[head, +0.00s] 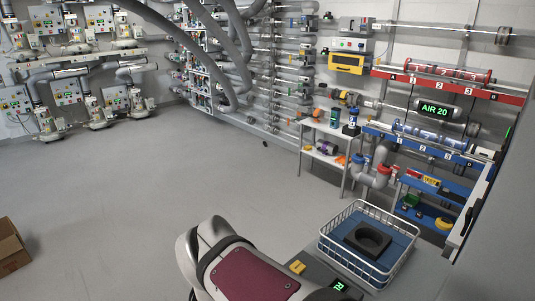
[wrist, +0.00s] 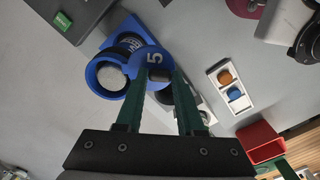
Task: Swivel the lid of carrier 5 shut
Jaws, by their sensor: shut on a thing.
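Carrier 5 shows in the wrist view as a blue round body with a thick blue rim (wrist: 93,78) and a pale round inside that is in sight. Its round blue lid (wrist: 150,56), marked with a white 5, lies to the right of the open mouth and overlaps only its edge. My gripper (wrist: 161,76), with green fingers, is at the lid's near edge and shut on a small greyish part of the lid between the fingertips. The fingers hide part of the lid. In the head view neither carrier 5 nor my gripper can be made out.
In the wrist view a blue angular piece (wrist: 122,24) is behind the carrier. A white holder (wrist: 229,88) with orange and blue round pieces is at right, above a red bin (wrist: 262,141). A dark grey box (wrist: 68,16) is upper left. Grey surface lies bare left.

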